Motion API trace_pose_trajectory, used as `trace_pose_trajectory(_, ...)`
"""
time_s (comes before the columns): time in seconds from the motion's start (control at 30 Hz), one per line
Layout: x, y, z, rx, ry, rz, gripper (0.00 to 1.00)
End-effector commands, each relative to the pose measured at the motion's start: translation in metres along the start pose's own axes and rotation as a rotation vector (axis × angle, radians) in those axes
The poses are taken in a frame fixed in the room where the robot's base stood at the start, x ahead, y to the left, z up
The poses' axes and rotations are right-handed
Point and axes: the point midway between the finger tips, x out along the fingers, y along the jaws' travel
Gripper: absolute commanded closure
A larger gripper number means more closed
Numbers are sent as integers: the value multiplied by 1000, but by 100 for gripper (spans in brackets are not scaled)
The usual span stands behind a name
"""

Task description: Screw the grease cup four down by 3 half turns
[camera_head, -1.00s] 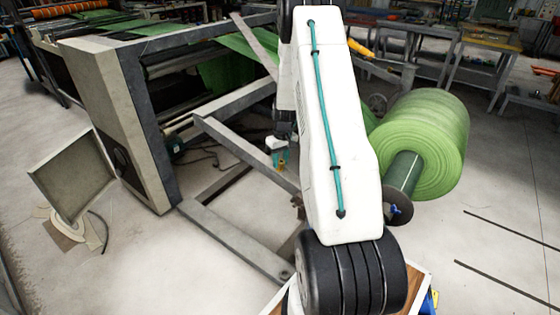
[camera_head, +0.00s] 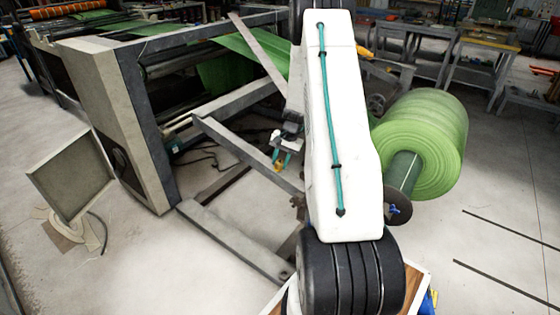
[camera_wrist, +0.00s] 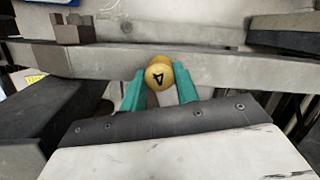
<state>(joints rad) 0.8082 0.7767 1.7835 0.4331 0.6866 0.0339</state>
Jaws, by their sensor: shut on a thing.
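The grease cup four (camera_wrist: 158,76) is a small round yellow-brass cap with a dark mark like a 4 on its face, seen in the wrist view. It sits against the grey machine beam (camera_wrist: 215,67). My gripper (camera_wrist: 159,84) has its two teal fingers on either side of the cup and is shut on it. In the head view my gripper (camera_head: 282,160) shows small beside the frame, left of my white arm. A small yellow spot, likely the cup, shows at its fingertips there. How deep the cup is seated cannot be seen.
A large green roll (camera_head: 425,140) on a shaft stands right of my arm. The grey machine frame (camera_head: 140,120) with green film stands at left. A tilted panel (camera_head: 72,178) is on the floor at left. Open floor lies at the right front.

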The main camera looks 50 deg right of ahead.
Motion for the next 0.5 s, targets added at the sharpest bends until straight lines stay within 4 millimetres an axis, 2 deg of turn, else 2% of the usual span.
trace_pose_trajectory(0.5, -1, 2, 0, 478, 2, -108, 93)
